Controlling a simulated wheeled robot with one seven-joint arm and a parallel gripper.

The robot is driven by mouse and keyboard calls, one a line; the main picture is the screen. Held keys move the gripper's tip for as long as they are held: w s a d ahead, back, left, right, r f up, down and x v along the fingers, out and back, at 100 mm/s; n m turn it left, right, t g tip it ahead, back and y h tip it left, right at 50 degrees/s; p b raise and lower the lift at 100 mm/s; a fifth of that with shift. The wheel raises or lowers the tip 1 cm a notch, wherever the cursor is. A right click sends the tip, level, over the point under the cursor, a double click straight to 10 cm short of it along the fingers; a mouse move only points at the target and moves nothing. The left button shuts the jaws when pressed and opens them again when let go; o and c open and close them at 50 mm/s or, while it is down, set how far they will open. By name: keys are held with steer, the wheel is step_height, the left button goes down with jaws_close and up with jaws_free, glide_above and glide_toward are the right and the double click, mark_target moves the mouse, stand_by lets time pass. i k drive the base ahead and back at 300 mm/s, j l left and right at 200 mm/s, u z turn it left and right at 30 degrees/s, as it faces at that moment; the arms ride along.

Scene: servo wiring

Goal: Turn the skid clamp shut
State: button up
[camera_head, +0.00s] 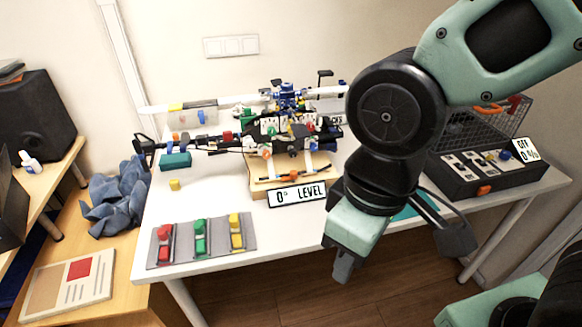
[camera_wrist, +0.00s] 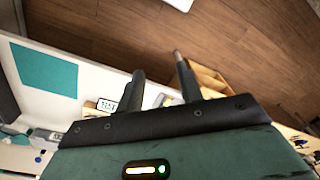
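An orange bar with dark ends, which looks like the skid clamp (camera_head: 291,177), lies across the light wooden stand (camera_head: 265,186) under a model aircraft (camera_head: 287,125). White skid legs come down beside it. How far the clamp is turned cannot be told at this size. My gripper (camera_head: 343,268) hangs in front of the table's front edge, right of and nearer than the clamp, apart from it. In the wrist view my gripper (camera_wrist: 158,62) has its two dark fingers spread, with nothing between them. The clamp cannot be made out in the wrist view.
A "0° LEVEL" sign (camera_head: 297,195) stands before the wooden stand. A grey panel with red, green and yellow levers (camera_head: 201,263) lies front left. A black switch box (camera_head: 462,180) and wire basket (camera_head: 505,125) stand right. A teal mat (camera_wrist: 45,72) lies on the white table.

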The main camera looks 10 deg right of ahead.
mark_target(293, 173)
steer(key=i+j+z, duration=0.1)
steer(key=z, duration=0.25)
steer(key=i+j+z, duration=0.15)
steer(key=z, duration=0.2)
steer(key=i+j+z, duration=0.2)
steer(key=z, duration=0.15)
steer(key=i, duration=0.05)
